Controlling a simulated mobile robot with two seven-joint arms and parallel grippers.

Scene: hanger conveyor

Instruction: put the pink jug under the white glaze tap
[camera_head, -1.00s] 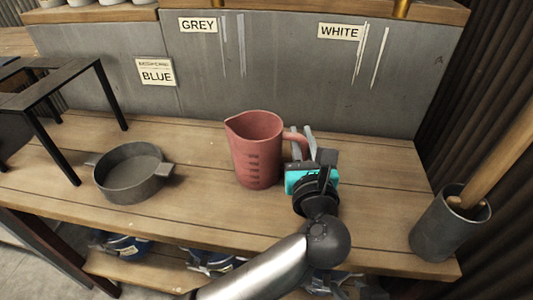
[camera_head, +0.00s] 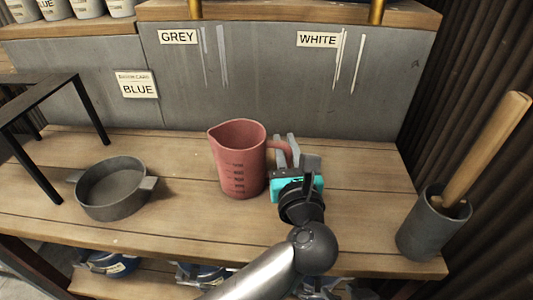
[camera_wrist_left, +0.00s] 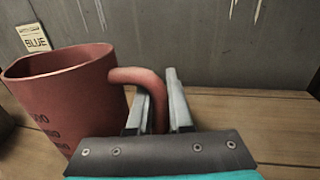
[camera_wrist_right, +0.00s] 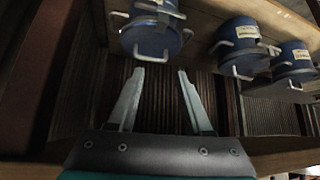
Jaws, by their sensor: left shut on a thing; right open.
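The pink jug (camera_head: 238,165) stands upright on the wooden bench, left of below the WHITE sign (camera_head: 318,40). A brass tap (camera_head: 377,10), only its lower end in view, hangs up and right of that sign. My left gripper (camera_head: 287,148) is at the jug's right side, shut on its handle. In the left wrist view the fingers (camera_wrist_left: 158,98) lie either side of the handle, and the jug (camera_wrist_left: 70,95) is at left. My right gripper (camera_wrist_right: 156,95) shows only in its wrist view, open and empty, near the lower shelf.
A grey dish (camera_head: 113,190) and a black stand (camera_head: 50,110) are at left. A grey pot (camera_head: 432,230) with a wooden tool is at right. Another brass tap (camera_head: 194,10) is above the GREY sign (camera_head: 178,37). Blue lidded pots (camera_wrist_right: 240,45) sit below. Bench right of the jug looks clear.

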